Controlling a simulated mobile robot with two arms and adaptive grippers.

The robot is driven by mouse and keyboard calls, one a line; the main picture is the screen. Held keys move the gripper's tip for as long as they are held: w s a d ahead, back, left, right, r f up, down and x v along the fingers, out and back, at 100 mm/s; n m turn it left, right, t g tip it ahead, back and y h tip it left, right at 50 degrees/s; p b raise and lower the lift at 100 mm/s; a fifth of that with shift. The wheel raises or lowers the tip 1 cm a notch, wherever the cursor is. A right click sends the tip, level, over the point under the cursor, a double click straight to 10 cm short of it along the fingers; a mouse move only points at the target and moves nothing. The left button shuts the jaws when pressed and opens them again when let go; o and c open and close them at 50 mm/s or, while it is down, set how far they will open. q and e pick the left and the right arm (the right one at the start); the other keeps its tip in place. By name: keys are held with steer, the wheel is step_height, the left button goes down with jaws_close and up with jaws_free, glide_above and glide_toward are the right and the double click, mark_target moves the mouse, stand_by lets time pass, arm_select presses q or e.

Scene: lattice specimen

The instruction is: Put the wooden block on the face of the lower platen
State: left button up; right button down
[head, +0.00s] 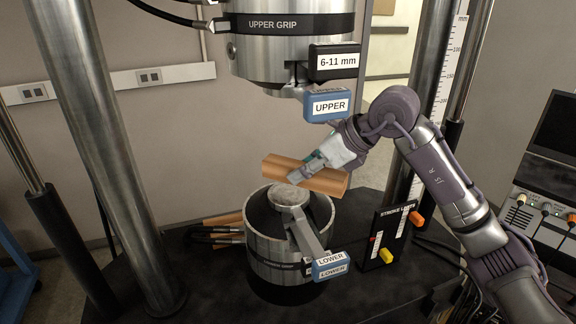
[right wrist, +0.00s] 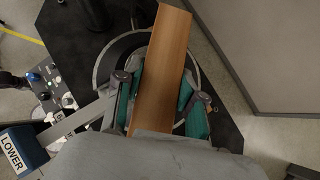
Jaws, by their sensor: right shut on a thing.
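The wooden block (head: 281,167) is a long brown bar, held level above the lower platen in the head view. My right gripper (head: 305,174) is shut on it, gripping across its width. In the right wrist view the block (right wrist: 165,70) lies between the two green-padded fingers of the gripper (right wrist: 157,103). The lower platen (head: 289,195) is a round grey face inside the lower metal cylinder. The block appears above it with a gap, and the block hides part of the platen's far side. My left gripper is not in view.
The upper grip (head: 283,50) hangs above, with a blue UPPER-labelled handle (head: 330,106). A blue LOWER-labelled handle (head: 331,264) sticks out from the lower cylinder (head: 262,254). Steel columns (head: 105,150) flank the space. A stroke limit box (head: 388,236) stands to the right.

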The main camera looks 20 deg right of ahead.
mark_target(290, 163)
steer(key=shift+w+a+r+p, duration=0.15)
steer(key=shift+w+a+p, duration=0.25)
steer(key=shift+w+a, duration=0.65)
steer(key=shift+a, duration=0.2)
step_height(290, 163, down, 3)
steer(key=shift+w+r+p, duration=0.1)
steer(key=shift+p, duration=0.85)
steer(key=shift+f, duration=0.45)
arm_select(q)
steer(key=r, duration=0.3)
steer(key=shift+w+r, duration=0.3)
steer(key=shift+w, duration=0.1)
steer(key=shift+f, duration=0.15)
arm_select(e)
steer(key=shift+f, duration=0.15)
steer(key=c, duration=0.7)
jaws_free()
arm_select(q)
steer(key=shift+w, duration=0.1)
